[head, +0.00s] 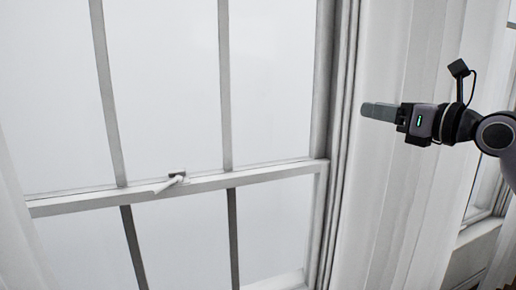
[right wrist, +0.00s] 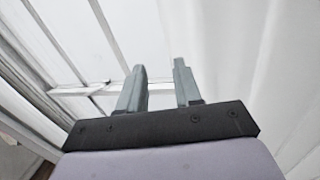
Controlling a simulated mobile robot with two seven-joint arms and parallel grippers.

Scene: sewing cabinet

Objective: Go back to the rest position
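My right gripper (head: 380,112) is raised in front of the white curtain at the right of the head view, pointing left toward the window. In the right wrist view its two grey fingers (right wrist: 159,85) stand apart with nothing between them. The gripper is apart from the window latch. My left gripper is not in view.
A white sash window (head: 272,175) fills the left and middle of the head view. A small latch (head: 170,183) sits on its middle rail. White curtains (head: 385,215) hang right of the frame, behind my right arm. A second window (head: 485,190) shows at the right edge.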

